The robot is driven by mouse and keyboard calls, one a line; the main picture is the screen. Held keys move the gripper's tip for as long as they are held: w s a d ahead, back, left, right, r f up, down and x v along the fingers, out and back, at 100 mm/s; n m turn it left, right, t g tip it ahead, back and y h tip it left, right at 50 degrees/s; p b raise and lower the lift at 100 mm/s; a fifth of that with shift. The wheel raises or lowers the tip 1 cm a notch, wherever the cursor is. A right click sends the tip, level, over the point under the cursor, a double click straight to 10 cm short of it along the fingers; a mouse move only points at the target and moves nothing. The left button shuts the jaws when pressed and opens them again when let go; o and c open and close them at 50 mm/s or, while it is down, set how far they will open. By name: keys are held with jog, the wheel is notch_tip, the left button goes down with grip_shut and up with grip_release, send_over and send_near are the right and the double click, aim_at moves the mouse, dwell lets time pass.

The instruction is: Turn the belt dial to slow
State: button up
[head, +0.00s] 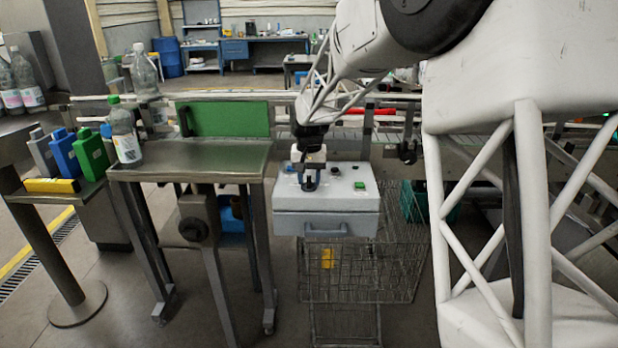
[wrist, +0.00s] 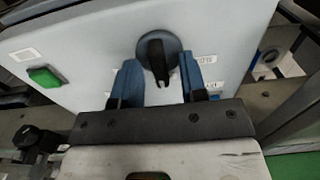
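The belt dial (wrist: 158,48) is a round blue-grey disc with a black pointer handle, on the light grey control box (head: 327,222). In the wrist view its handle lies roughly up and down in the picture. My gripper (wrist: 158,72) is open, with one blue finger on each side of the handle and visible gaps between. I cannot tell how far the fingertips are above the panel. In the head view my gripper (head: 309,184) points down over the box's left part and hides the dial. Two small labels (wrist: 207,59) sit right of the dial, too blurred to read.
A green button (wrist: 44,77) is on the same panel; the head view also shows a black knob (head: 334,170). A metal table (head: 190,160) with a bottle stands left of the box. A wire cart (head: 400,260) is below and right.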

jog(key=shift+c, duration=0.3)
grip_shut()
jog(key=shift+n, duration=0.4)
jog(key=n, duration=0.5)
jog(key=shift+a, duration=0.1)
jog(key=n, duration=0.6)
jog(key=shift+s+a, duration=0.1)
jog(key=shift+s, duration=0.05)
